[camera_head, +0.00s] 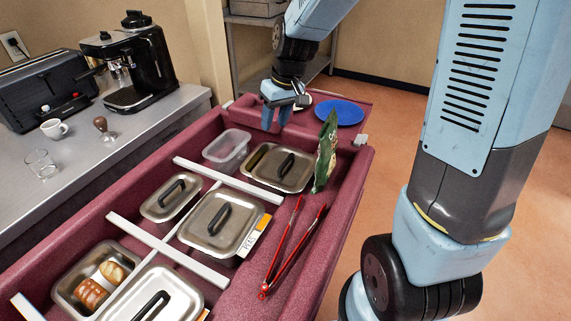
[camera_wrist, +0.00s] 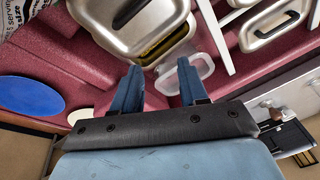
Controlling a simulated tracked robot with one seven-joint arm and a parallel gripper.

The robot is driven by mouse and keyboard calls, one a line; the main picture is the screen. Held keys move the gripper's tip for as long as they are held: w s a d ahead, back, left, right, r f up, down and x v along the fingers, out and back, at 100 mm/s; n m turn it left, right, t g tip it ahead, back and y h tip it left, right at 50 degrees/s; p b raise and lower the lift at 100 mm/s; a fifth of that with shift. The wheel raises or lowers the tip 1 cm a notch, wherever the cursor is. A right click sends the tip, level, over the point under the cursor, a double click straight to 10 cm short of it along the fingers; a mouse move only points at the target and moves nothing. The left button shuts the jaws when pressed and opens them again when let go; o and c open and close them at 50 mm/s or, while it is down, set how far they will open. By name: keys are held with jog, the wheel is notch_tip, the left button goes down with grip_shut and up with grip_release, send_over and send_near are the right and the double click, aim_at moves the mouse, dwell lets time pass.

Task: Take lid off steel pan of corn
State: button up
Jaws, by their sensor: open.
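A steel pan (camera_head: 251,158) with a steel lid (camera_head: 270,172) sits in the far part of the maroon counter well. The lid has a black handle (camera_head: 287,163) and sits askew, leaving a gap on the left side. In the wrist view, a dark yellowish strip (camera_wrist: 166,42) shows at the lid's edge; I cannot tell for sure that it is corn. The lid handle (camera_wrist: 129,13) is at the top of that view. My gripper (camera_head: 277,120) is open and empty, above the counter's far end, beyond the pan and apart from it. Its fingers (camera_wrist: 157,78) point toward the pan.
A clear plastic tub (camera_head: 227,147) stands left of the pan, a green bag (camera_head: 326,155) upright at its right. A blue plate (camera_head: 338,112) lies at the far end. Red tongs (camera_head: 293,245) lie nearer. Other lidded steel pans (camera_head: 222,222) and a bread pan (camera_head: 75,287) fill the near side.

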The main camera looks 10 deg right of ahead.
aim_at(286, 160)
jog(key=d+f+m, duration=0.1)
jog(key=f+m, duration=0.3)
jog(key=s+f+m+g+h, duration=0.1)
jog(key=f+m, duration=0.3)
jog(key=d+f+m+h, duration=0.1)
jog(key=f+m, duration=0.3)
jog(key=shift+s+d+f+m, duration=0.25)
jog(key=shift+d+f+m, duration=0.05)
jog(key=shift+f+m, duration=0.1)
dwell(0.8)
jog(key=shift+r, duration=0.1)
grip_shut()
dwell(0.3)
